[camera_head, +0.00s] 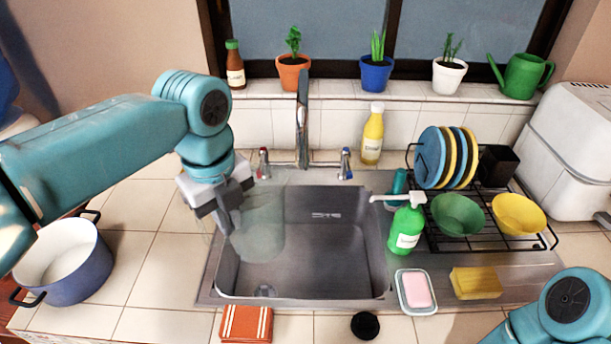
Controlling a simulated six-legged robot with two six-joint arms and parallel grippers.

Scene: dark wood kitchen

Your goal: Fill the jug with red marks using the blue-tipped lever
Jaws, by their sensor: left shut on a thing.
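My left gripper (228,210) is shut on a clear, see-through jug (262,228), hard to make out against the metal. The jug is over the left part of the sink (335,255). Its marks are too faint to tell their colour, and I cannot tell whether it holds any water. Behind the sink stands a tall tap (302,125). The blue-tipped lever (345,164) is right of the tap and the red-tipped lever (263,163) is left of it. No water stream shows. Only a link of my right arm is in view at the lower right; its gripper is out of frame.
A blue pot (75,275) stands left of the sink. A green soap bottle (406,230), a pink soap dish (416,293), a yellow sponge (476,283) and a dish rack (528,243) are on the right. A yellow bottle (372,138) stands behind the blue-tipped lever.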

